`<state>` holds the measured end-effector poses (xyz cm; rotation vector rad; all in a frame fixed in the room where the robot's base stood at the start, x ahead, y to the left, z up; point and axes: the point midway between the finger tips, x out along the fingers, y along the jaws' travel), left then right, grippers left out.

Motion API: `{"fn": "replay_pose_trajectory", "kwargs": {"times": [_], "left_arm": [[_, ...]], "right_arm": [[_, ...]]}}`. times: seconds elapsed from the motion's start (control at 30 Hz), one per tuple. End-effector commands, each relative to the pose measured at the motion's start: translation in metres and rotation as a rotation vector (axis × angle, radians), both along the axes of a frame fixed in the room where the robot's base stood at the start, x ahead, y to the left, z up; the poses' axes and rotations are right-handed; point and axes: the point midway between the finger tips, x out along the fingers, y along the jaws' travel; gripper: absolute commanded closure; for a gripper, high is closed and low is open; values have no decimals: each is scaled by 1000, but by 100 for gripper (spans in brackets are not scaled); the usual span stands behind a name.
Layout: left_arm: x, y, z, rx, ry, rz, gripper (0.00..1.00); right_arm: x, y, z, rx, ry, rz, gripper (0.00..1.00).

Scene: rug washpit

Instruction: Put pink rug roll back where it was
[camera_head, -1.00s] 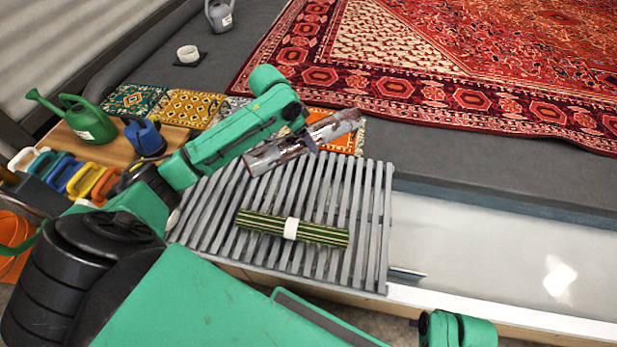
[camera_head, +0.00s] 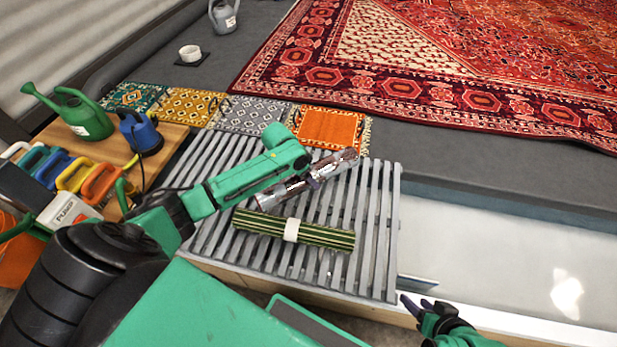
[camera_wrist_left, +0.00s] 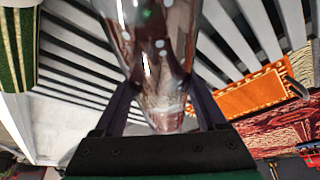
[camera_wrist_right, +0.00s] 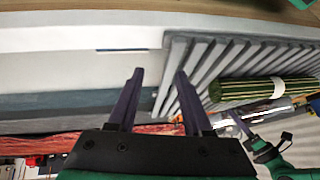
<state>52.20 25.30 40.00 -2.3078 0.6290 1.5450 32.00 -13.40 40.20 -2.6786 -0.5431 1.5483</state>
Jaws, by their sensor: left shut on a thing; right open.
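A glossy, plastic-wrapped roll (camera_head: 338,164) with brownish-pink and white patches, apparently the pink rug roll, is tilted over the grey slatted rack (camera_head: 382,230). My left gripper (camera_head: 313,183) is shut around its middle. The roll (camera_wrist_left: 158,45) also fills the space between the jaws in the left wrist view. I cannot tell whether it touches the slats. A green-and-yellow striped roll (camera_head: 260,223) with a white band lies on the rack just in front of it. My right gripper (camera_head: 412,304) is open and empty beside the rack's front right corner.
Small mats, including an orange one (camera_head: 330,128), lie along the rack's far edge. A wooden board (camera_head: 100,147) at left holds a green watering can (camera_head: 75,115) and a blue pump (camera_head: 140,133). A large red rug (camera_head: 440,60) lies behind. A pale basin (camera_head: 500,250) is at right.

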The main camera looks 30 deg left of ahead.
Motion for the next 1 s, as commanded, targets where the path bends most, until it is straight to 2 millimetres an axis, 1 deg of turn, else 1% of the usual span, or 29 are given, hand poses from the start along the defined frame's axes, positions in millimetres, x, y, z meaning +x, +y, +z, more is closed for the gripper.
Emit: {"fn": "replay_pose_trajectory", "kwargs": {"times": [0.1, 0.37, 0.4, 0.47, 0.7, 0.77, 0.83, 0.97, 1.0], "left_arm": [[1, 0, 3, 0, -4, 1, 100], [1, 0, -4, -2, -4, 1, 100], [0, 0, -7, -1, -1, 1, 23], [0, 0, -6, -1, -1, 1, 0], [0, 0, -6, -1, -1, 1, 0], [0, 0, -3, 0, -1, 0, 0], [0, 0, 4, 1, -2, -1, 0], [-5, 3, 19, 0, 0, 1, 0], [-7, 5, 26, 0, 0, 1, 0]], "right_arm": [[0, 0, 1, -1, 1, 0, 50], [1, 1, 0, 4, -7, 0, 50], [1, 1, 0, 5, -8, 0, 50], [1, 2, 0, 5, -8, 0, 50], [1, 2, 0, 5, -8, 0, 50], [1, 2, 0, 5, -6, 0, 50], [-1, 1, 1, 0, 2, 2, 50], [-9, -18, 16, -58, 81, -10, 50], [-13, -25, 22, -79, 112, -15, 50]]}}
